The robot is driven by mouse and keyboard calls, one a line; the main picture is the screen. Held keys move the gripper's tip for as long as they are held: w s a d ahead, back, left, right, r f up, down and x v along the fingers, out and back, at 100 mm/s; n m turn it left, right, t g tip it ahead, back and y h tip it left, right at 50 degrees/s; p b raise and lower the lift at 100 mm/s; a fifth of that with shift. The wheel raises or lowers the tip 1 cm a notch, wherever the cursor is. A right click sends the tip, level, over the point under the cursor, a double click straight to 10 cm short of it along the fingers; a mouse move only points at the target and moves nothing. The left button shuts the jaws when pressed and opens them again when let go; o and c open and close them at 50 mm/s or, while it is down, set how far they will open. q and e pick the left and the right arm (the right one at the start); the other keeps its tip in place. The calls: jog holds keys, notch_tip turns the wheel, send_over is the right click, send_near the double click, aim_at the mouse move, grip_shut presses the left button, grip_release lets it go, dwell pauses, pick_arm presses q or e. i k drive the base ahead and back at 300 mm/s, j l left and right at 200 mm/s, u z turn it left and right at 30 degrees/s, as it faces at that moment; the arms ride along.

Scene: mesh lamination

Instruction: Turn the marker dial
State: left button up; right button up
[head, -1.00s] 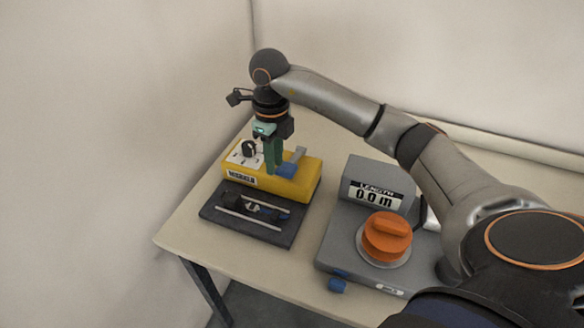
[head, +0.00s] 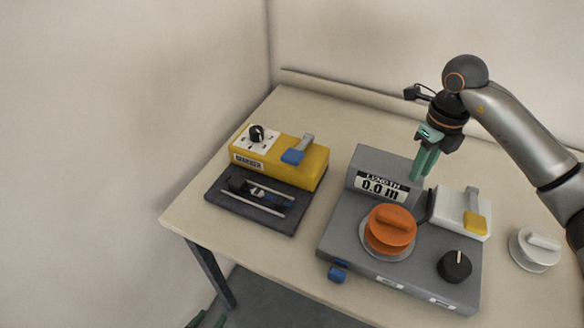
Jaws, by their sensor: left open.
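A black dial (head: 257,133) sits on a white plate with dark marks on the yellow box (head: 300,165) at the left of the table. The box's front label is too small to read surely. Another black knob (head: 454,266), with a pale pointer line, is on the grey length unit (head: 340,235) at its front right. My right gripper (head: 418,176) points down above the back of the grey unit, right of its display, holding nothing visible. Its fingers look close together; any gap is unclear. Only green fingertips of my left gripper (head: 203,320) show at the bottom edge, below the table.
A large orange knob (head: 391,227) and a display (head: 383,187) reading 0.0 m are on the grey unit. A white block with a yellow-tipped lever (head: 475,221) stands at its right. A dark tray (head: 222,200) lies before the yellow box. A white round knob (head: 535,248) is far right.

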aim_at(257, 133)
jog(key=i+j+u, duration=0.1)
jog(key=j+u, duration=0.25)
jog(key=i+j+u, duration=0.3)
jog(key=j, duration=0.15)
jog(key=k+j, duration=0.05)
jog(key=k, duration=0.05)
